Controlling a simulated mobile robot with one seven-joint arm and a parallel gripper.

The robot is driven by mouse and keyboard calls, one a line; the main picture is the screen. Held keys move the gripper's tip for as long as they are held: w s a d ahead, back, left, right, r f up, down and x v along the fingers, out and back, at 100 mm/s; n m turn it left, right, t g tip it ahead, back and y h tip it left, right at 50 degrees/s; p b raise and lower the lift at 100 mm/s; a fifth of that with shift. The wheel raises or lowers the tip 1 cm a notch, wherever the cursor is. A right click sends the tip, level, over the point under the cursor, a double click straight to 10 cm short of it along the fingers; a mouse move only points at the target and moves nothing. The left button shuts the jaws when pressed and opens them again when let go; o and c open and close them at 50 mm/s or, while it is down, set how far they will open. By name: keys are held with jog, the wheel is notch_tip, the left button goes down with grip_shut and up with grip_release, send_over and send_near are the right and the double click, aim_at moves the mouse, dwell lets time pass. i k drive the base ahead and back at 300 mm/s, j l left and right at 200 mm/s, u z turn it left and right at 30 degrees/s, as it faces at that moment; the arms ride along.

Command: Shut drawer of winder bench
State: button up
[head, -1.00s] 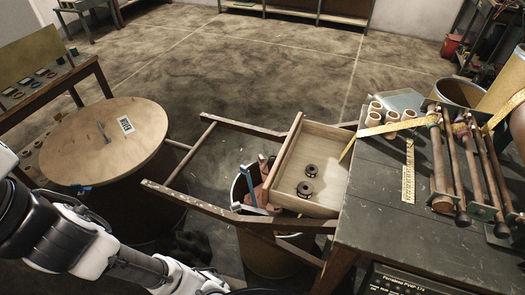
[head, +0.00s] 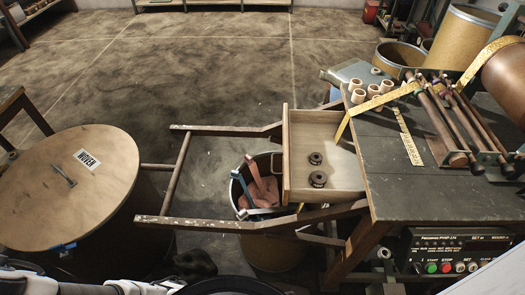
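The winder bench (head: 440,194) stands at the right with a dark worn top. Its light wooden drawer (head: 286,160) is pulled out from the bench's left side. Two dark spools lie inside the drawer, the larger spool (head: 318,179) nearer me and the smaller spool (head: 315,158) behind it. My gripper is not in view. Only a sliver of my own white arm shows along the bottom left edge.
A wooden frame (head: 175,177) extends left around the open drawer. A bucket (head: 240,190) with tools stands partly beneath the drawer. A round lid (head: 65,205) labelled WOVEN is at left. Cardboard cores, rods and yellow tape occupy the bench. A control box (head: 450,245) sits below.

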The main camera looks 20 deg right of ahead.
aim_at(306, 132)
jog(key=i+j, duration=0.1)
jog(key=j, duration=0.25)
jog(key=i+j, duration=0.1)
jog(key=j, duration=0.2)
jog(key=i+j+z, duration=0.1)
jog(key=j, duration=0.25)
jog(key=j+z, duration=0.1)
jog(key=z, duration=1)
jog(key=i+l, duration=0.1)
jog(key=l, duration=0.15)
jog(key=i+l, duration=0.15)
jog(key=l, duration=0.15)
jog(key=i+l, duration=0.1)
jog(key=l, duration=0.15)
jog(key=i+u, duration=0.05)
